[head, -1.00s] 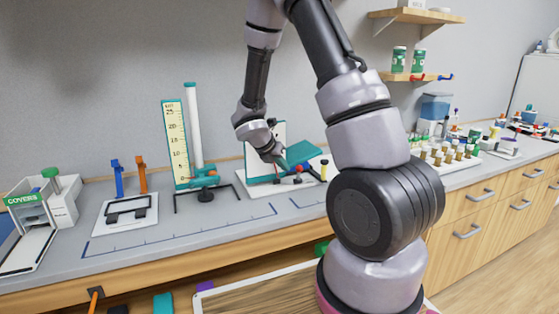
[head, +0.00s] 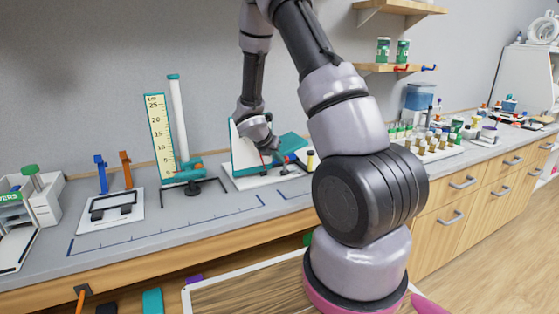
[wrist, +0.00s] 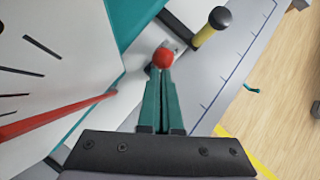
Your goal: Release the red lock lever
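The device with a teal and white panel (head: 246,150) stands on a white base on the bench in the head view. In the wrist view a round red knob (wrist: 163,57), apparently the red lock lever's end, lies right at my fingertips. My gripper (wrist: 163,75) has teal fingers drawn close together with only a thin gap. Its tips meet the near edge of the knob; I cannot tell whether they touch it. The lever's shaft is hidden. My gripper (head: 275,148) is small and partly hidden by its own wrist in the head view.
A yellow post with a black knob (wrist: 208,30) stands just right of the red knob. A long red pointer (wrist: 60,115) lies at left over a marked white face. A height scale (head: 160,135) stands left of the device. Bare bench lies in front.

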